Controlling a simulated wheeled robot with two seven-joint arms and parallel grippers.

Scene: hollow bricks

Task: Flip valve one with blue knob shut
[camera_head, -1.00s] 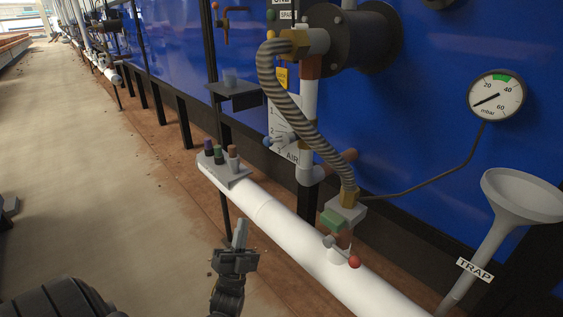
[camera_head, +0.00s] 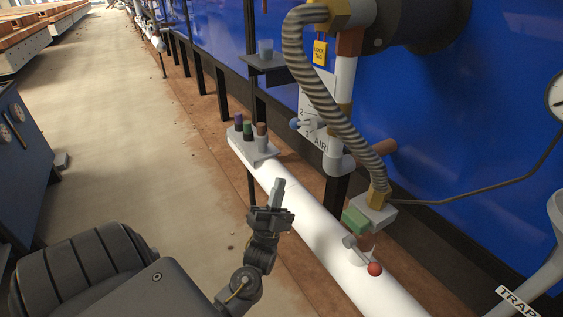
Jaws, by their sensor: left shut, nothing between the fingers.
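A small valve with a blue knob (camera_head: 294,124) sits on the upright pipe beside the white AIR sign (camera_head: 318,140). The knob points to the left and its grey handle runs toward the pipe. My left gripper (camera_head: 278,184) is shut and empty, pointing up. It shows below the blue knob in the picture, in front of the white pipe, apart from the knob. Part of the sign's numbers is hidden behind the valve and hose. My right gripper is not in view.
A ribbed hose (camera_head: 335,105) curves down right of the valve. A red-knobbed valve (camera_head: 374,269) sits on the thick white pipe (camera_head: 315,225). A plate with several coloured pegs (camera_head: 248,131) is at the pipe's far end. The concrete floor at left is largely open.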

